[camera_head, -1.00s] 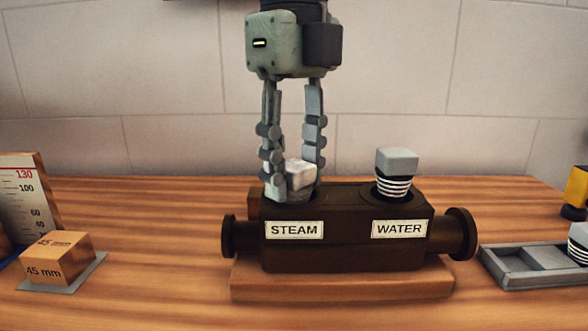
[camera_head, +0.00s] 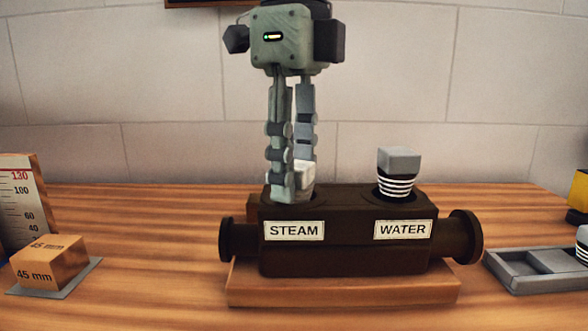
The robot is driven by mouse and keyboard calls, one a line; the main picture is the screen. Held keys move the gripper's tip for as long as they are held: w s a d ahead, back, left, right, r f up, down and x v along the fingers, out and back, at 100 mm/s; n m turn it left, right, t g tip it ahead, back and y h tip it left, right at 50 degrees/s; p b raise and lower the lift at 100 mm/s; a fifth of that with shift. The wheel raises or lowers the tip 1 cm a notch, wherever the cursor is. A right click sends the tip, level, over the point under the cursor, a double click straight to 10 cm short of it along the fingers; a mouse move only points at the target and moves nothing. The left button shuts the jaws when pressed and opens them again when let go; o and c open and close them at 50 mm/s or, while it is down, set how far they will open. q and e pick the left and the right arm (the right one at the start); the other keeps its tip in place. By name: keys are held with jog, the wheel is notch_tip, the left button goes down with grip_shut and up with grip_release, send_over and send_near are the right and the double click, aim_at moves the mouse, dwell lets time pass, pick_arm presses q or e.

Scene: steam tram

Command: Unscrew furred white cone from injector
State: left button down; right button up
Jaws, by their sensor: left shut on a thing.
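The dark brown injector (camera_head: 345,248) lies on a wooden block on the table, with its STEAM label at left and WATER label at right. The furred white cone (camera_head: 305,177) sits in the opening above STEAM, only its pale top showing between the fingers. My left gripper (camera_head: 292,185) points straight down from above and is shut on the white cone; its fingers hide much of it. A grey-topped cone with black and white stripes (camera_head: 398,170) stands upright in the WATER opening. My right gripper is not in view.
A grey tray (camera_head: 520,272) with compartments is at the right, a striped cone (camera_head: 583,243) in it. A 45 mm wooden block (camera_head: 48,262) and a marked scale board (camera_head: 24,203) stand at the left. The tabletop in front is clear.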

pick_arm(q)
jog(key=shift+r, duration=0.1)
jog(key=shift+r+p, duration=2.7)
jog(key=shift+r, duration=1)
